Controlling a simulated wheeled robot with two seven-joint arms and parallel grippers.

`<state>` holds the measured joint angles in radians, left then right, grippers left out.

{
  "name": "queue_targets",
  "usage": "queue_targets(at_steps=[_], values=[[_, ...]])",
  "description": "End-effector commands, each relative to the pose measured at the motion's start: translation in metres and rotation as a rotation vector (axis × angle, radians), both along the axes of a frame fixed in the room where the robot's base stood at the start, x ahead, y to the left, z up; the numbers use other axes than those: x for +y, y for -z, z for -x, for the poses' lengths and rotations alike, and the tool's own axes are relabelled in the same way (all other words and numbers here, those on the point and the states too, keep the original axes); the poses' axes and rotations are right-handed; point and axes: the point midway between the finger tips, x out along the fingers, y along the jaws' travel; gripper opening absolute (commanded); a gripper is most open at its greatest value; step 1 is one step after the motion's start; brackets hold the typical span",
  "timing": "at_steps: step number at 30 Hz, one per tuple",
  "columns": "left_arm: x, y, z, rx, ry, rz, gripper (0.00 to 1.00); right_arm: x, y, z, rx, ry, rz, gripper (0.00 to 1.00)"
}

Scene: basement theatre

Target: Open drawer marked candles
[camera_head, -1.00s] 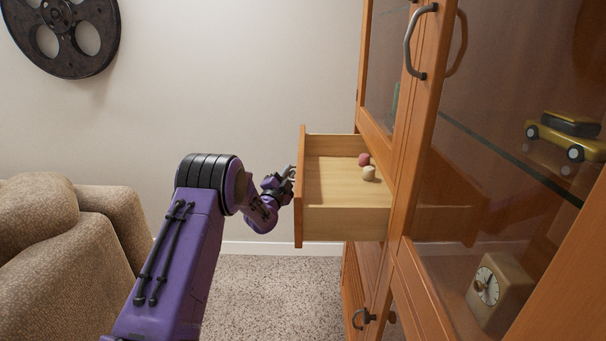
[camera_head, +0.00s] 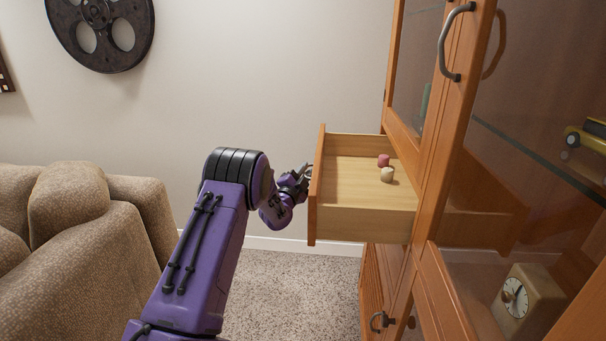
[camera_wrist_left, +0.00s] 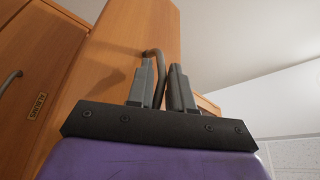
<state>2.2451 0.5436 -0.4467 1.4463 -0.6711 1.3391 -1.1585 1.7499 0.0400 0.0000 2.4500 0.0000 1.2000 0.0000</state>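A wooden drawer (camera_head: 360,222) stands pulled out of the cabinet at the middle of the head view. Two small round or stubby items, one reddish (camera_head: 383,160) and one cream (camera_head: 387,174), sit inside it towards the cabinet. My left gripper (camera_head: 303,172) is at the outer side of the drawer front. In the left wrist view its two grey fingers (camera_wrist_left: 163,86) are close together on either side of the curved metal handle (camera_wrist_left: 158,62) on the wooden front. No label shows on this drawer's front. My right gripper is not in view.
The neighbouring front in the left wrist view carries an "ALBUMS" plate (camera_wrist_left: 38,105). A glass cabinet door with a handle (camera_head: 449,42) is at the right; a clock (camera_head: 516,297) is behind glass. A brown sofa (camera_head: 90,235) is at the left. Carpet (camera_head: 290,290) lies below the drawer.

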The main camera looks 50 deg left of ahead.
Motion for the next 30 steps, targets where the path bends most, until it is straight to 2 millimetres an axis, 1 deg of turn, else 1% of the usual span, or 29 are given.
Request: queue_targets(at_steps=[2,4,9,12,15,19,30], values=[[-0.003,0.003,0.006,0.003,0.0,0.0,0.21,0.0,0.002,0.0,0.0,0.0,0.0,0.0],[-0.008,0.005,0.017,0.002,0.002,-0.001,0.21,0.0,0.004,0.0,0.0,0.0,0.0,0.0],[-0.025,0.016,0.055,0.004,0.002,-0.001,0.21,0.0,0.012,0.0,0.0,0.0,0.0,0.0],[-0.032,0.02,0.074,0.003,-0.001,-0.001,0.21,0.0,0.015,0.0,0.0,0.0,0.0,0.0],[-0.037,0.022,0.087,0.002,0.001,0.0,0.21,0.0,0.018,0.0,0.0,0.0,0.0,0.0],[-0.04,0.022,0.094,-0.001,-0.001,0.0,0.21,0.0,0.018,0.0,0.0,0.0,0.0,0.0],[-0.04,0.022,0.094,0.0,-0.001,0.0,0.21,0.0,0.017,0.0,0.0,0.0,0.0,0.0]])
